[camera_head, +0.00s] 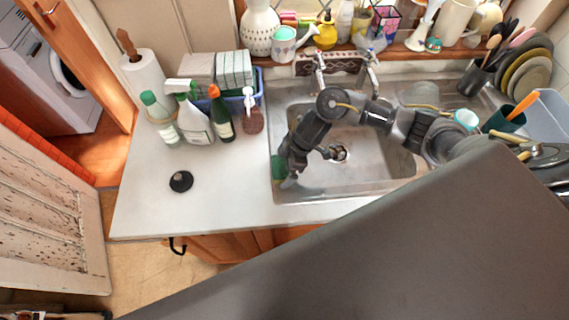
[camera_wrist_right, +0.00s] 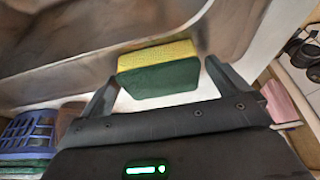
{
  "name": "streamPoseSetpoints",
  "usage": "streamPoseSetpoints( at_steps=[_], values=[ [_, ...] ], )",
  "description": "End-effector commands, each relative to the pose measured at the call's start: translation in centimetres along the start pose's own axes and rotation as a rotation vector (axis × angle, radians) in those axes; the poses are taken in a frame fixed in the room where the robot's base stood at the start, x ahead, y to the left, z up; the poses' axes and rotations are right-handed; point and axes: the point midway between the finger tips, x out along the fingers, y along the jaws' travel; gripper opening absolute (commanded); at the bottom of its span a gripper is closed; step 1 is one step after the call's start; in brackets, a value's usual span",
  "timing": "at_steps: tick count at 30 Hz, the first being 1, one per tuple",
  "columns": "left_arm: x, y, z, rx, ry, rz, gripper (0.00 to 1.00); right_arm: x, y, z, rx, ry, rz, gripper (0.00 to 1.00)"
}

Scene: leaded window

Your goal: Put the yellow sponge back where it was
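The yellow sponge (camera_wrist_right: 157,54) has a dark green layer and sits between the fingertips of my right gripper (camera_wrist_right: 160,72) in the right wrist view. The fingertips are at its two ends and appear to hold it. In the head view the sponge's green side (camera_head: 278,168) shows at the left rim of the sink, and my right gripper (camera_head: 287,172) points down there. Whether the sponge touches the rim cannot be told. My left gripper is not in view.
The steel sink (camera_head: 345,185) lies right of the white counter (camera_head: 225,195). A black round stopper (camera_head: 181,181) is on the counter. Spray bottles (camera_head: 196,118) and a blue basket (camera_head: 240,102) stand at the back; this basket also shows in the right wrist view (camera_wrist_right: 28,132). The front counter is mostly clear.

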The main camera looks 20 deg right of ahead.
Motion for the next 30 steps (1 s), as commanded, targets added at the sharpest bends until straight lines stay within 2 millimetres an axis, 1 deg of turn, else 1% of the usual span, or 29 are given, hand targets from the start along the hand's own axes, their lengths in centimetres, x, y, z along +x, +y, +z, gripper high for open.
streamPoseSetpoints(
  at_steps=[5, 7, 8, 11, 19, 21, 25, 30],
  values=[
    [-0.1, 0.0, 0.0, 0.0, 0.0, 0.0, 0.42, -0.1, 0.0, -0.1, 0.0, 0.0, 0.0, 1.0],
    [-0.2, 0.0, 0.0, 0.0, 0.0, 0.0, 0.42, -0.5, 0.0, -0.2, -0.001, 0.001, 0.001, 1.0],
    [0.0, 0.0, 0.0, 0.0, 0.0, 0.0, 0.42, -0.7, 0.1, -0.1, -0.002, 0.002, 0.002, 1.0],
    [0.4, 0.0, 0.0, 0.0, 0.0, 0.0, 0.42, -2.0, 0.2, -0.2, -0.004, 0.003, 0.004, 1.0],
    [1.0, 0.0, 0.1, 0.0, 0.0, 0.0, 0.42, -7.8, 0.1, -0.1, -0.005, 0.001, 0.005, 1.0],
    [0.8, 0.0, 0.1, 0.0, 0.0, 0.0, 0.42, -9.3, 0.2, -0.1, -0.005, 0.0, 0.006, 1.0],
    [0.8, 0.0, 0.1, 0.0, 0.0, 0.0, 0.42, -11.1, 0.1, -0.1, -0.003, 0.0, 0.005, 1.0],
    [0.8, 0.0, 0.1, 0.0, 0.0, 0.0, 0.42, -12.2, 0.0, -0.1, -0.001, -0.001, 0.002, 1.0]
  ],
)
